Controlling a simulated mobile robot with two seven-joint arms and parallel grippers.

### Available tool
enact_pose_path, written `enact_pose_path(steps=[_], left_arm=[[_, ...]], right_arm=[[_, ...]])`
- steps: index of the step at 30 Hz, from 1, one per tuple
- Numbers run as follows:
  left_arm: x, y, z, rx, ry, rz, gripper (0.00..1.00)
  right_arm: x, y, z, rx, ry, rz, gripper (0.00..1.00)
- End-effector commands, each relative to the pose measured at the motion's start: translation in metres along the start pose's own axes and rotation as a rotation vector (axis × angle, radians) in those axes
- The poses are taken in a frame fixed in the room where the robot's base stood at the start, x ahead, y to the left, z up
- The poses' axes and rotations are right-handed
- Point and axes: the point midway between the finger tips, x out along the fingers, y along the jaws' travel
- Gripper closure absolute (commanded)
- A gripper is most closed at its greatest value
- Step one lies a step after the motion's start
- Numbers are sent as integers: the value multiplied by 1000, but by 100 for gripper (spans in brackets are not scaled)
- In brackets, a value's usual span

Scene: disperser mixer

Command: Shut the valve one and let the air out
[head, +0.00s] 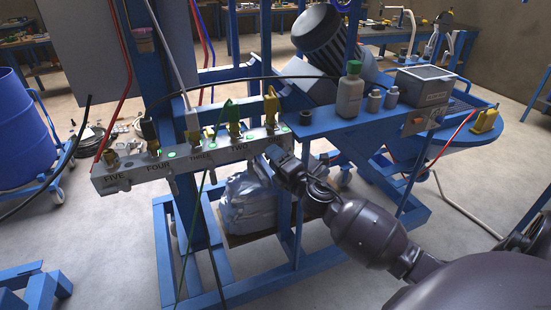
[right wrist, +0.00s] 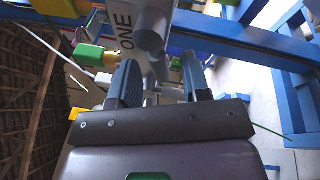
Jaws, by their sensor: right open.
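The grey valve manifold (head: 182,161) runs across the blue frame in the head view, with FIVE, FOUR, THREE and TWO readable from left to right. My right gripper (head: 272,154) is at its right end and covers the spot right of TWO. In the right wrist view, the word ONE shows on the manifold (right wrist: 126,32), beside a grey round knob (right wrist: 150,37). My right gripper (right wrist: 160,75) is open, its fingertips pointing toward this knob, which lies beyond the gap between them. Whether they touch it is unclear. A yellow fitting (head: 271,105) stands above this end. My left gripper is out of view.
Green-and-yellow fitting (head: 234,119) and several hoses rise from the manifold. The blue shelf (head: 325,125) at right holds a white bottle with a green cap (head: 350,92) and small grey containers (head: 374,101). A wrapped bag (head: 248,203) sits below. A blue barrel (head: 30,135) stands left.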

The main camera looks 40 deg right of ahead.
Motion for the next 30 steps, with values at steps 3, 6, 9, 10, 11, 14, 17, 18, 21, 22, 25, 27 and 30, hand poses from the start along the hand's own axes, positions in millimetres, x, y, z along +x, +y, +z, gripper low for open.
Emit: enact_pose_path(steps=[3,6,9,10,11,14,17,18,21,22,25,27,30], left_arm=[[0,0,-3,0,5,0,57],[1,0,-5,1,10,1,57],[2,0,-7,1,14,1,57],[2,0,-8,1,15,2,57],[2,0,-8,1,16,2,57],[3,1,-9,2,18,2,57],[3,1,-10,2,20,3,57],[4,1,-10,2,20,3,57],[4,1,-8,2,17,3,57],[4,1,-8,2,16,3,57],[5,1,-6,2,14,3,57],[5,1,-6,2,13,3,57],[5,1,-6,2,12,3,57]], right_arm=[[0,0,0,0,0,0,57],[0,0,0,0,0,0,61],[0,0,0,0,0,0,77],[0,0,0,0,0,0,81],[0,0,0,0,0,0,86],[0,0,0,0,0,0,100],[0,0,0,2,0,0,100],[0,0,0,9,-2,1,100],[0,1,-1,51,-10,9,100],[0,2,-1,69,-14,13,100],[1,5,-1,141,-30,28,100],[1,7,0,188,-39,39,100],[1,9,0,243,-50,50,100]])
